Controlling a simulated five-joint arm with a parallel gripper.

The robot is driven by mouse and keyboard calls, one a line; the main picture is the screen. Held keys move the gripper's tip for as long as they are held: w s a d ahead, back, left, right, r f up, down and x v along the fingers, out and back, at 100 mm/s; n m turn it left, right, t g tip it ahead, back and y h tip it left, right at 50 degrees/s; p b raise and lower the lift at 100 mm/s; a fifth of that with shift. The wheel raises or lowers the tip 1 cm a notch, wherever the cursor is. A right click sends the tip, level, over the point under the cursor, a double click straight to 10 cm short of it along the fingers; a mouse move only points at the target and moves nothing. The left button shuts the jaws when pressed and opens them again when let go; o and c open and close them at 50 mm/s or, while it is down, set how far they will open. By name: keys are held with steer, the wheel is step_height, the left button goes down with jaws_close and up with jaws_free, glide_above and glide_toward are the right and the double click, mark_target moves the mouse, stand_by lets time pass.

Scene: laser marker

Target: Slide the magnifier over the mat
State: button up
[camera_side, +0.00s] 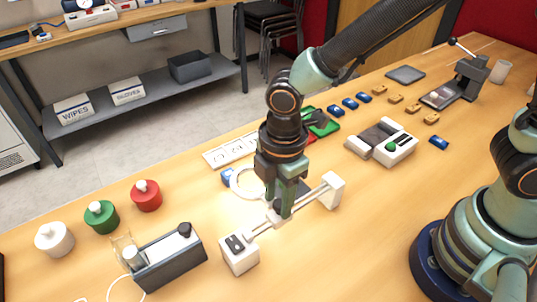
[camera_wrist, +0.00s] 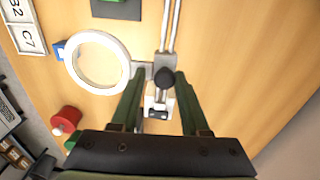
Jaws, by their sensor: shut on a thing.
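The magnifier is a white ring (camera_side: 246,182) on a short arm from a carriage on a two-rod rail (camera_side: 304,200). The ring also shows in the wrist view (camera_wrist: 97,62), above bare wood. A dark square that looks like the mat (camera_side: 302,187) lies farther along the rail, beyond the ring; its edge shows at the top of the wrist view (camera_wrist: 116,9). My gripper (camera_side: 281,211) points down at the rail and is shut on the magnifier's carriage, around its black knob (camera_wrist: 165,77). The fingers partly hide the carriage.
White end blocks hold the rail, the near one (camera_side: 239,254) with dark controls. A grey box (camera_side: 168,258) and several coloured round pots, one red (camera_side: 146,196), stand left. A white-grey device (camera_side: 382,142) and small blue and tan pieces lie right.

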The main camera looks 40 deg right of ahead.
steer(key=d+f, duration=0.1)
steer(key=d, duration=0.8)
steer(key=shift+s+d+f, duration=0.25)
steer(key=shift+s+d, duration=0.05)
steer(key=shift+d, duration=0.05)
steer(key=o, duration=0.8)
step_height(320, 180, up, 7)
steer(key=shift+a+r, duration=0.15)
stand_by(0.5)
steer(key=shift+w, duration=0.1)
steer(key=d+r+m+t, duration=0.1)
steer(key=d+r+m, duration=0.2)
steer(key=m, duration=0.3)
steer(key=w+d+r+m+t, duration=0.1)
steer(key=d+r+m+t, duration=0.1)
steer(key=d+m, duration=0.4)
steer(key=d+r+m+t, duration=0.2)
steer(key=d+r+m, duration=0.2)
steer(key=r+m, duration=0.1)
steer(key=shift+w+d+r+m, duration=0.1)
steer(key=shift+w+d+m, duration=0.1)
steer(key=shift+m, duration=0.3)
